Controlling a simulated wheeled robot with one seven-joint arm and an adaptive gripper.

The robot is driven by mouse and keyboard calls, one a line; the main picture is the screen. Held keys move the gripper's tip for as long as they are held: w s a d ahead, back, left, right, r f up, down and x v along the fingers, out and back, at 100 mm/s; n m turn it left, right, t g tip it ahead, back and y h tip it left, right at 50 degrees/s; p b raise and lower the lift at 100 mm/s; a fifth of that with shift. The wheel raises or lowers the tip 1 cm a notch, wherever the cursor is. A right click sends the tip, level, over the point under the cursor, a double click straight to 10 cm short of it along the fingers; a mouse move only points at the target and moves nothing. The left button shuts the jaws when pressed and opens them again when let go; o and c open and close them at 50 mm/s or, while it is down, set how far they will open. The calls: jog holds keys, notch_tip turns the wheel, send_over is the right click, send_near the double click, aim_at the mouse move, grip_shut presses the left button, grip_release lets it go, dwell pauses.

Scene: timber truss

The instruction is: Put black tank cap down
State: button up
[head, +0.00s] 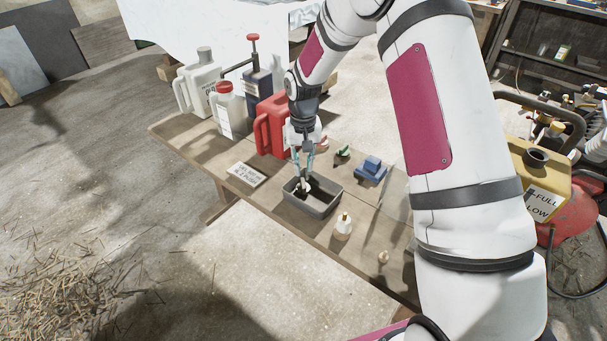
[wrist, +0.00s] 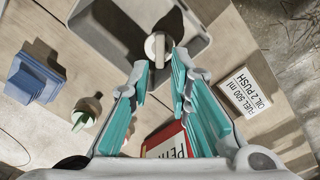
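My gripper (head: 304,163) points down over a grey tray (head: 326,207) on the wooden bench. In the wrist view, its teal-padded fingers (wrist: 160,62) are open, with a gap between their tips. A small white round-topped piece (wrist: 158,45) lies in the tray just beyond the tips; I see no finger pressed on it. Dark patches inside the tray (wrist: 203,42) may be shadow or something black. I cannot make out a separate black tank cap there. A dark round fitting (head: 537,157) tops the yellow tank (head: 552,178) at right; whether it is a cap or a filler neck is unclear.
White jug (head: 203,88), red-capped jug (head: 231,112), red can (head: 273,125) and dark pump can (head: 258,88) stand behind.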

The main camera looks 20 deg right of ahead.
notch_tip(320, 180, up, 5)
jog(key=shift+r+p, duration=0.1)
jog(key=shift+p, duration=0.2)
jog(key=s+d+r, duration=0.2)
jog(key=s+r, duration=1.7)
jog(key=r, duration=0.1)
jog(key=s+r+n+t, duration=0.1)
jog(key=s, duration=2.2)
jog(key=shift+s+a+r+n, duration=0.25)
jog(key=shift+s+a+n, duration=0.05)
jog(key=shift+s+a, duration=0.05)
